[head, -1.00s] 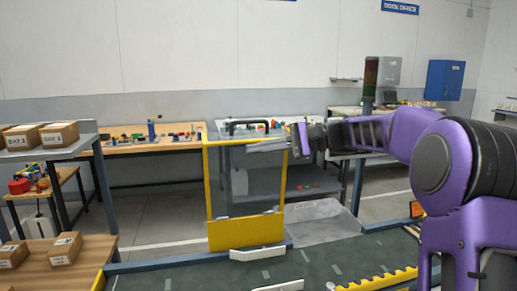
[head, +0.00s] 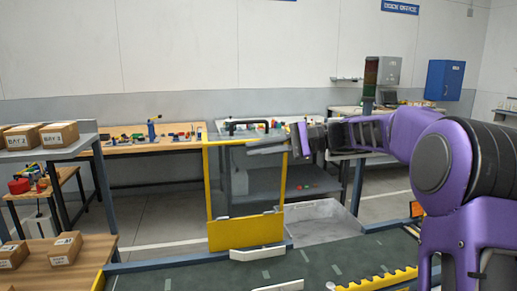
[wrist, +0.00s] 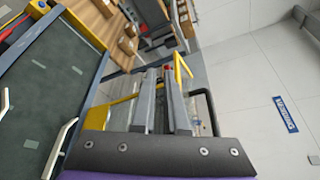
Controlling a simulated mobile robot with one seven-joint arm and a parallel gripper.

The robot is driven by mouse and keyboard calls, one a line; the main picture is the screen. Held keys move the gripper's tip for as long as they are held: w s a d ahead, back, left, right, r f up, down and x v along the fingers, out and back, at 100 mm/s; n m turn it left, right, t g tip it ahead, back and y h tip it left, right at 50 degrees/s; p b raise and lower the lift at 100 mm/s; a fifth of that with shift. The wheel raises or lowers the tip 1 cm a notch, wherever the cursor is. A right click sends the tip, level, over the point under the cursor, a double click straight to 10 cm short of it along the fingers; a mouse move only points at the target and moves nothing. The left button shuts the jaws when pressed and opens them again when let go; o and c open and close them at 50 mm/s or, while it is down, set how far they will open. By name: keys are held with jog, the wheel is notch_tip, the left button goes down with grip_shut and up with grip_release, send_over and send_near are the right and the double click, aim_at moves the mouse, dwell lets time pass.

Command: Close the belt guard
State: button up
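The belt guard is a yellow frame (head: 209,190) with a clear panel, standing upright at the far edge of the dark green belt (head: 300,268). A black bar handle (head: 248,123) shows at its top. My gripper (head: 250,146) reaches in from the right, just below the guard's top edge in the head view. In the wrist view my gripper (wrist: 160,71) has its two grey fingers apart with nothing between them. The black handle (wrist: 211,108) is to the right of the fingers, and the guard's yellow frame (wrist: 97,117) shows to their left. Contact cannot be told.
Yellow toothed edging (head: 375,283) and white handles (head: 257,253) lie along the belt. A shelf with cardboard boxes (head: 59,134) stands at left. Workbenches (head: 150,148) line the back wall.

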jog(key=o, duration=0.4)
jog(key=shift+o, duration=0.2)
jog(key=p+v, duration=0.1)
jog(key=v, duration=1.6)
jog(key=shift+d+p, duration=0.25)
jog(key=shift+p, duration=0.1)
